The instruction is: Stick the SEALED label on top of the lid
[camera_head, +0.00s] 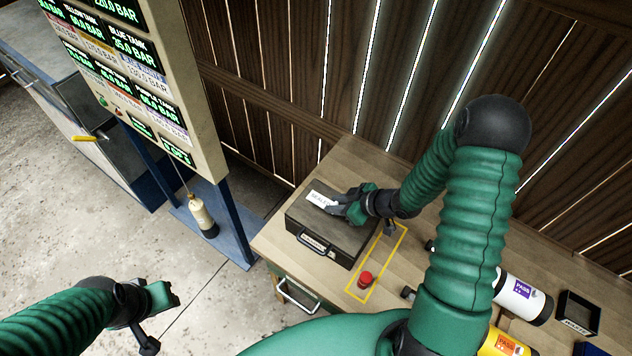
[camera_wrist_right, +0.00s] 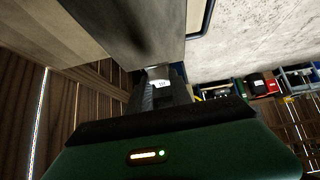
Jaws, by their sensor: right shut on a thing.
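The dark case with its lid shut (camera_head: 330,237) stands on the wooden table, its handle facing front. The white SEALED label (camera_head: 321,200) is at the fingertips of my right gripper (camera_head: 338,205), over the back left part of the lid. I cannot tell whether the label touches the lid. In the right wrist view the jaws (camera_wrist_right: 160,75) are shut on the label (camera_wrist_right: 159,84), with the dark case (camera_wrist_right: 130,25) close by. My left gripper (camera_head: 165,300) is low at the left, away from the table; its finger gap is not clear.
A red button (camera_head: 365,279) stands inside a yellow outline right of the case. A white cylinder (camera_head: 520,296), a yellow cylinder (camera_head: 503,343) and a black tray (camera_head: 577,314) are at the table's right. A screen board (camera_head: 190,120) stands at the left.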

